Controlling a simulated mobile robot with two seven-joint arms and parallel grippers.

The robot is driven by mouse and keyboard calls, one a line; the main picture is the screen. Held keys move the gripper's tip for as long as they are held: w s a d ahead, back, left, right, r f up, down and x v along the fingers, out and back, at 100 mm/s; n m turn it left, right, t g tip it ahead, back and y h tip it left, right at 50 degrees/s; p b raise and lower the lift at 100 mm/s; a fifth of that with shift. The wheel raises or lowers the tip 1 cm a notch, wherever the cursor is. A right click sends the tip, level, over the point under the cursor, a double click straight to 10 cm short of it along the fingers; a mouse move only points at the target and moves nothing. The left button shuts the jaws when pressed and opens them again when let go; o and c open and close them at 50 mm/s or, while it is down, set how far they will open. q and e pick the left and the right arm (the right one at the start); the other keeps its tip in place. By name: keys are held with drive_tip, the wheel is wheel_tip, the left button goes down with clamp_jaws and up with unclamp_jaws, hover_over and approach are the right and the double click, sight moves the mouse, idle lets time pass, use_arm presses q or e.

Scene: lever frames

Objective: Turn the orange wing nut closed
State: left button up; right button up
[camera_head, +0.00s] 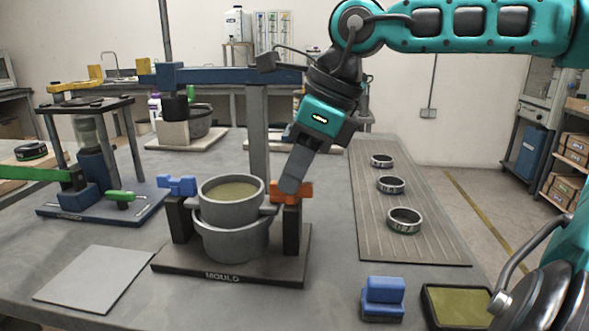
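The orange wing nut (306,190) sits on top of the dark right post (292,232) of the mould stand. My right gripper (290,187) reaches down from the upper right, and its fingertip end lies over the middle of the wing nut and hides part of it. Only one finger outline shows, so I cannot tell whether it is open or shut on the nut. A blue wing nut (177,185) tops the left post. Between the posts a grey pot (232,214) with tan contents sits above a lower grey bowl (232,245). My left gripper is not in view.
The stand is on a brown base (225,269) marked MOULD. A blue press (100,200) stands at the left, with a grey plate (97,279) in front. A ribbed mat (430,240) with three rings lies right. A blue block (383,298) and tray (428,308) are at front right.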

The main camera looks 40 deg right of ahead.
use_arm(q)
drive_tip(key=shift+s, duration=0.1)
use_arm(e)
drive_tip(key=o, duration=0.4)
drive_tip(key=shift+r, duration=0.1)
use_arm(q)
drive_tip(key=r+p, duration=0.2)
drive_tip(key=p, duration=0.1)
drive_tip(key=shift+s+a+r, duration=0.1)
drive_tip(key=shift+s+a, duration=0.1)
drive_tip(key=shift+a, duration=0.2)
use_arm(e)
drive_tip(key=v, duration=1.2)
drive_tip(key=shift+s+r, duration=0.2)
drive_tip(key=shift+r, duration=0.1)
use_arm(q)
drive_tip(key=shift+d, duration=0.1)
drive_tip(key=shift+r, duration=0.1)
use_arm(e)
drive_tip(key=shift+s, duration=0.1)
